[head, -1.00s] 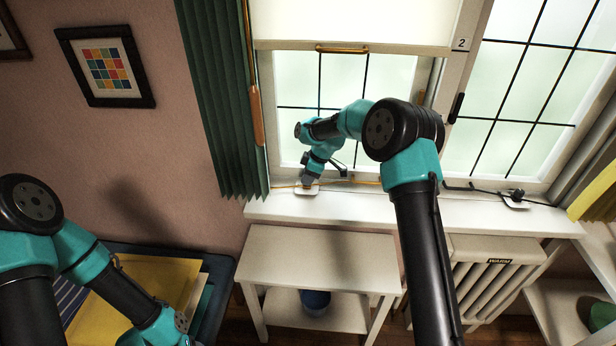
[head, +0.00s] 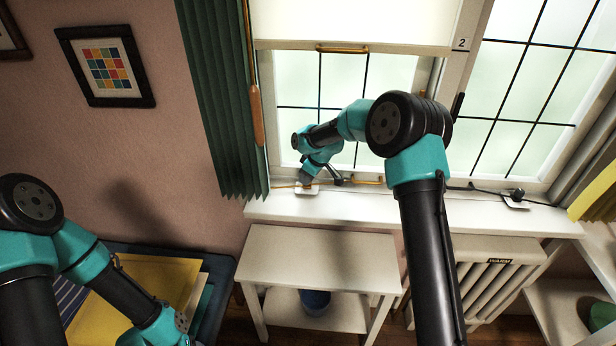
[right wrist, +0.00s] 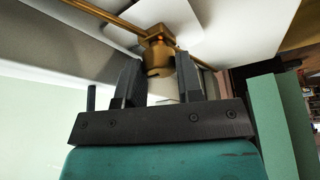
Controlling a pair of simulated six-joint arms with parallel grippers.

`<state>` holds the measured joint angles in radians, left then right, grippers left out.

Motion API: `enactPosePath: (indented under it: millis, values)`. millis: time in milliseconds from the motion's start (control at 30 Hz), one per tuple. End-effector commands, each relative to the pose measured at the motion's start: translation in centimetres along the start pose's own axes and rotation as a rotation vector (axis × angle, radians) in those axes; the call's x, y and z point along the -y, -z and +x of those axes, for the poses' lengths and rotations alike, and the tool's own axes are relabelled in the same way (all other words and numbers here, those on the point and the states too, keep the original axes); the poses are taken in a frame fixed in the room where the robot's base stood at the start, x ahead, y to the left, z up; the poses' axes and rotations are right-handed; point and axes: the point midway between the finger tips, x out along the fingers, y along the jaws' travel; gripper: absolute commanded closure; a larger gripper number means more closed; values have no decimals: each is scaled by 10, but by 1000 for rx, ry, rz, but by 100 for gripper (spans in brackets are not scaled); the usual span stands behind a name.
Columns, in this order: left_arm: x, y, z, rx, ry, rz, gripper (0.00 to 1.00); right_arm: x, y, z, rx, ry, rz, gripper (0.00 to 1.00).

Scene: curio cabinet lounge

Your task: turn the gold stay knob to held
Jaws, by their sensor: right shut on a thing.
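The gold stay knob (right wrist: 158,58) sits on a brass rod (right wrist: 105,16) over a white plate (right wrist: 222,22) in the right wrist view. The two dark fingers of my right gripper (right wrist: 158,82) are on either side of the knob and shut on it. In the head view my right gripper (head: 306,183) is at the left end of the window sill, over the small white plate (head: 312,191), and it hides the knob there. My left arm comes in at the lower left of the head view; its gripper is cut off by the bottom edge.
The window sill (head: 400,211) runs under the window. A green curtain (head: 215,100) hangs left of my right arm. Another fitting on a white plate (head: 516,201) is at the sill's right. A white side table (head: 318,250) stands below.

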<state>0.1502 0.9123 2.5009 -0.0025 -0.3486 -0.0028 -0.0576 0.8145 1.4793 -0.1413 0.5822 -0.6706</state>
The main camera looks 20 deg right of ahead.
Motion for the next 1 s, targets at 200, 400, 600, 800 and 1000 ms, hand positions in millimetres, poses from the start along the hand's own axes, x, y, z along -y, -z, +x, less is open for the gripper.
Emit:
enactPosePath:
  millis: [200, 400, 600, 800, 1000]
  values:
    - [0, 0, 0, 0, 0, 0, 43, 0, 0, 0, 0, 0, 0, 60]
    - [0, 0, 0, 0, 0, 0, 43, 0, 0, 0, 0, 0, -1, 43]
    - [0, 0, 0, 0, 0, 0, 43, 0, 0, 0, 0, 0, -1, 43]
    - [0, 0, 0, 0, 0, 0, 43, 0, 0, -10, -2, -1, -1, 43]
    - [0, 0, 0, 0, 0, 0, 43, 0, 0, -37, -2, -2, -1, 43]
